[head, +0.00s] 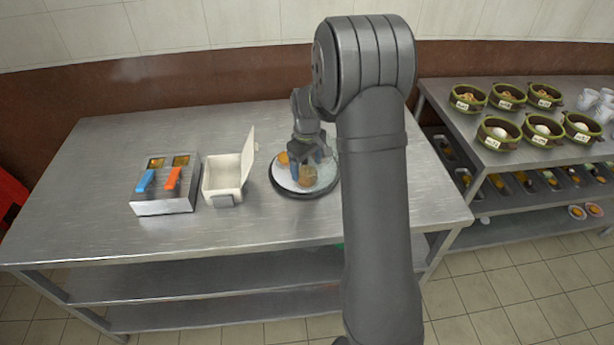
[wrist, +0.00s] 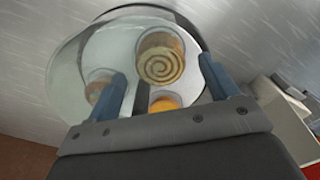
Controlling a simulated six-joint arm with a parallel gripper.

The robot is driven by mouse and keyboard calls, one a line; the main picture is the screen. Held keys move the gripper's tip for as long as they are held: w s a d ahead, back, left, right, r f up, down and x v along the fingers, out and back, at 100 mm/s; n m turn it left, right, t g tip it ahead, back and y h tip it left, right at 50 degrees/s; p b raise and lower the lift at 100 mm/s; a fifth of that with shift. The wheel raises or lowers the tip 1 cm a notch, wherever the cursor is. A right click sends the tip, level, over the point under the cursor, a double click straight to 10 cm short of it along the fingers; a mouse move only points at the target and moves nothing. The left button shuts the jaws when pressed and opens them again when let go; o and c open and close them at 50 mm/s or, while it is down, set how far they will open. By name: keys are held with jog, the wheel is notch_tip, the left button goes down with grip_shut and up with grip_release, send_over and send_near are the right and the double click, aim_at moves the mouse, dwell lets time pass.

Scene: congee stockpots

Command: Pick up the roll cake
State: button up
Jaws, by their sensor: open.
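The roll cake (wrist: 160,60), with a brown and cream spiral on its face, lies on a round white plate (wrist: 62,85) with a dark rim beneath. My gripper (wrist: 161,68) is open, its two blue fingers on either side of the near part of the roll cake in the picture. I cannot tell whether they touch it. In the head view my gripper (head: 309,160) reaches down over the plate (head: 284,187), and a tan piece (head: 307,175), likely the roll cake, shows at its fingers.
An orange pastry (wrist: 164,104) and a brownish one (wrist: 97,86) share the plate. Left of the plate stand a white open-lidded box (head: 222,180) and a metal unit (head: 165,208) with blue and orange handles. Green bowls (head: 498,133) stand on the right table. The steel table's left part is clear.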

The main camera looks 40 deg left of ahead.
aim_at(307, 171)
notch_tip(307, 171, down, 3)
jog(key=shift+f, duration=0.2)
jog(key=shift+c, duration=0.5)
jog(key=c, duration=1)
jog(key=shift+o, duration=0.2)
jog(key=shift+r, duration=0.1)
